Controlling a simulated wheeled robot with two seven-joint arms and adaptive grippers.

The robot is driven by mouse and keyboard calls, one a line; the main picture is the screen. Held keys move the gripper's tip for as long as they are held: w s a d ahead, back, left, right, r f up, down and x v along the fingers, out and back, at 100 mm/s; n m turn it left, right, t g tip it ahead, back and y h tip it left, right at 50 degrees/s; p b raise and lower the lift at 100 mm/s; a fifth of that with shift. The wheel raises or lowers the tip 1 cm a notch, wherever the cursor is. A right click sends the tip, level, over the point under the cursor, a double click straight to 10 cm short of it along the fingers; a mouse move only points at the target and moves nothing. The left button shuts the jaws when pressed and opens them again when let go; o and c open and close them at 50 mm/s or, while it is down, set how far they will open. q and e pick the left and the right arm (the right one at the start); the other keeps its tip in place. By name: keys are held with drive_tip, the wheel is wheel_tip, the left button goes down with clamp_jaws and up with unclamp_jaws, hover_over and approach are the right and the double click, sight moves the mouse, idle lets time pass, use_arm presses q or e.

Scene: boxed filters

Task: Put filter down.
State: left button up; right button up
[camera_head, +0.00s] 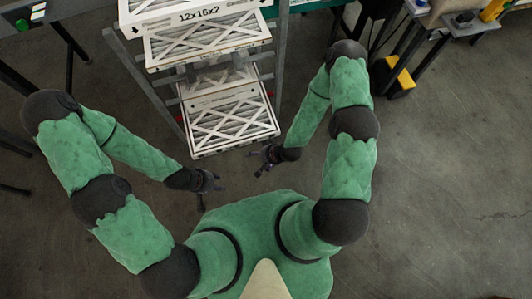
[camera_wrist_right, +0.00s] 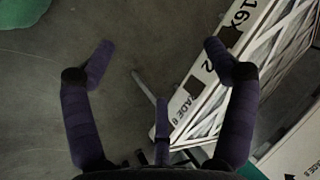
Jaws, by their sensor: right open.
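A white cardboard-framed filter (camera_head: 232,122) with a crisscross face lies at the bottom front of the rack. More framed filters (camera_head: 205,42) lie above it, one edge marked "12x16x2". My right gripper (camera_head: 266,158) is open and empty, just in front of the lowest filter's right corner. In the right wrist view its fingers (camera_wrist_right: 158,52) are spread over bare floor, and the right fingertip overlaps a printed filter edge (camera_wrist_right: 212,85); I cannot tell whether they touch. My left gripper (camera_head: 210,184) is in front of the filters, apart from them, with no filter in it; its finger opening is unclear.
A grey metal rack (camera_head: 143,88) holds the filters. Dark table legs (camera_head: 68,45) stand at the left. A workbench (camera_head: 460,25) with a yellow piece (camera_head: 400,76) below it stands at the upper right. The grey floor (camera_head: 450,180) at the right is clear.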

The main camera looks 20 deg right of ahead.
drive_tip(key=s+r+n+g, duration=0.1)
drive_tip(key=s+r+g, duration=0.2)
drive_tip(key=s+r, duration=0.4)
drive_tip(key=shift+s+n+g+h, duration=0.3)
drive_tip(key=shift+s, duration=0.2)
